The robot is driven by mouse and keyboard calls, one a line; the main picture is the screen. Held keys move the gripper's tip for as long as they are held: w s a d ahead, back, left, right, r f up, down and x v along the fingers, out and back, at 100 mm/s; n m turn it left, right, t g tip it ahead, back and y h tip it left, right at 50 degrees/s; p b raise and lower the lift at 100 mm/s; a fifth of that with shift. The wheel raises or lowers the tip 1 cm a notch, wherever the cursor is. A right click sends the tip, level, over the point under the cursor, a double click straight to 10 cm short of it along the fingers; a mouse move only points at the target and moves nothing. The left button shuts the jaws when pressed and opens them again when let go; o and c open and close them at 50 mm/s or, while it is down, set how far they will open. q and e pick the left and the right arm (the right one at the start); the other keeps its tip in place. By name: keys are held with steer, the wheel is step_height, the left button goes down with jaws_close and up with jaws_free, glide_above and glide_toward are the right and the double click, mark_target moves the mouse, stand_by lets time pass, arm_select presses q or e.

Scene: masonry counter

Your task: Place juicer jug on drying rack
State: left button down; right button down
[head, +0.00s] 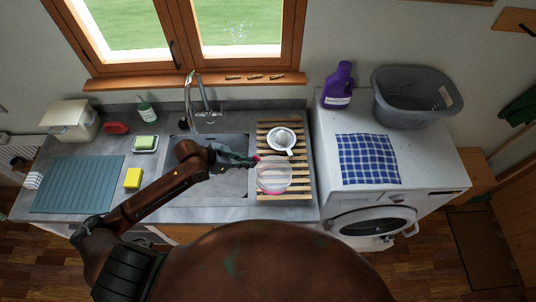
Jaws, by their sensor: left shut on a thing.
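The juicer jug (273,176) is clear with pink at its handle and lower edge. It is over the left part of the wooden slatted drying rack (301,188), right of the sink. I cannot tell whether it touches the slats. My left gripper (254,160) reaches in across the sink and is shut on the jug at its upper left, by the pink handle. The fingertips are small and partly hidden. A white juicer part (281,140) with a round dish lies on the back of the rack. My right gripper is not in view.
The sink (232,185) and tap (190,95) are left of the rack. The washing machine (425,165) on the right carries a blue checked cloth (368,158), a purple bottle (338,86) and a grey basket (415,97). The rack's front right slats are bare.

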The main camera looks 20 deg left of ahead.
arm_select(q)
steer(key=w+f, duration=0.2)
steer(key=w, duration=0.1)
steer(key=w+d+f+p, duration=0.1)
steer(key=w+f, duration=0.1)
steer(key=w, duration=0.1)
steer(key=w+d+f+p, duration=0.1)
steer(key=w+f, duration=0.2)
steer(key=shift+w+d+f, duration=0.15)
steer(key=shift+w+f, duration=0.25)
step_height(320, 180, down, 3)
steer(key=shift+w+r+p, duration=0.1)
steer(key=shift+w+p, duration=0.05)
steer(key=shift+p, duration=0.65)
steer(key=shift+f, duration=0.35)
steer(key=c, duration=2)
jaws_free()
